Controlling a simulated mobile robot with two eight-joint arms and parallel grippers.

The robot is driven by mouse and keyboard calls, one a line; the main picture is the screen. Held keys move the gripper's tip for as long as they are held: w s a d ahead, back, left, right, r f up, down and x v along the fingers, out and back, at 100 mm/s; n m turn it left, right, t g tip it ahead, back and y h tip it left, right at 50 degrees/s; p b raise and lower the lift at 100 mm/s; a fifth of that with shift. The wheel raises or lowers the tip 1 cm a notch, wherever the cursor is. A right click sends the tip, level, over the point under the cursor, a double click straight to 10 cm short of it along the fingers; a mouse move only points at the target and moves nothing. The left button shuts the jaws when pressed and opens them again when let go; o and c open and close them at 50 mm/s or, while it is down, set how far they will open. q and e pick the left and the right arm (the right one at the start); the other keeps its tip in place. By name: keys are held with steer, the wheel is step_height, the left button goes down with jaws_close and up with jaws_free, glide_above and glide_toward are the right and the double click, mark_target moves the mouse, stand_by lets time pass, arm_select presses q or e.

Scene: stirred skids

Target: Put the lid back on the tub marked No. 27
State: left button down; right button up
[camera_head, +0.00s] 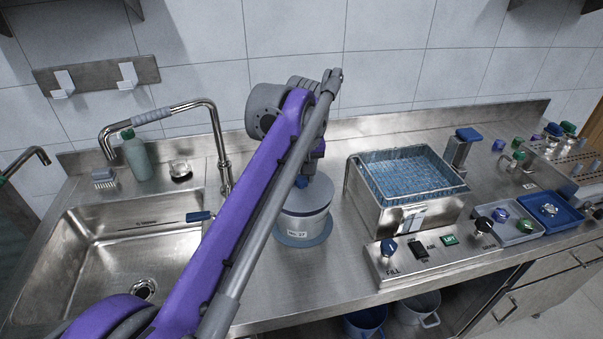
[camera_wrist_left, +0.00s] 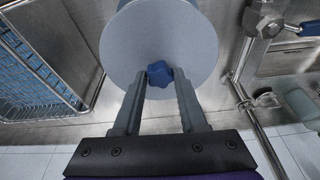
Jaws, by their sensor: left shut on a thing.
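The grey tub (camera_head: 304,226) with a label reading "No. 27" stands upright on a round blue mat (camera_head: 318,240) on the steel counter. The pale grey lid (camera_wrist_left: 135,45) is a round disc with a blue lobed knob (camera_wrist_left: 160,78) on top. In the head view the lid (camera_head: 320,193) is level at the tub's top; I cannot tell whether it is fully seated. My left gripper (camera_wrist_left: 161,88) is shut on the knob from above, one finger on each side. In the head view my left arm hides part of the tub and lid. My right gripper is not in view.
A sink (camera_head: 110,255) with a tall tap (camera_head: 218,150) lies to the left. A steel bath with a blue wire basket (camera_head: 405,172) stands right of the tub, with a control panel (camera_head: 430,250) in front. Trays with knobs (camera_head: 515,230) lie farther right.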

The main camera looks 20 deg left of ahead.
arm_select(q)
steer(key=shift+p, duration=0.45)
stand_by(1.0)
steer(key=shift+f, duration=0.75)
stand_by(1.2)
steer(key=shift+p, duration=0.5)
stand_by(0.8)
steer(key=shift+f, duration=0.1)
jaws_free()
stand_by(0.5)
steer(key=shift+r+p, duration=2.9)
steer(key=shift+r, duration=0.65)
